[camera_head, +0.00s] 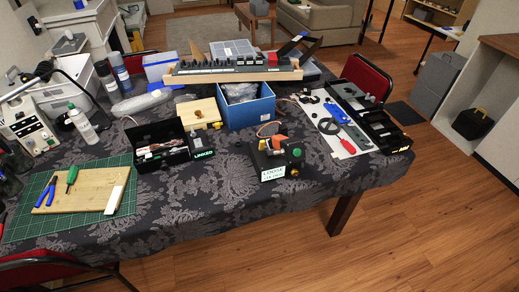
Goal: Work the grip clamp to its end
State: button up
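A small black device (273,157) stands near the front edge of the cloth-covered table, right of centre. It has an orange-red part on top, a round green part on its right side and a pale label (273,174) at its front. The label's small print is hard to read. This may be the grip clamp, but I cannot tell for sure, nor what position its moving part is in. My gripper and arm are not in view.
Left of the device is an open black box (160,147) with a green label. A blue bin (247,112) stands behind it. A white board with tools (340,127) lies to the right. A green mat (40,215) holds a wooden board. Floor (420,220) is clear at front right.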

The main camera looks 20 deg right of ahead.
aim_at(262, 147)
jog(key=i+j, duration=0.15)
jog(key=j, duration=0.25)
jog(key=i+j, duration=0.1)
jog(key=j, duration=0.25)
jog(key=i+j, duration=0.15)
jog(key=j, duration=0.25)
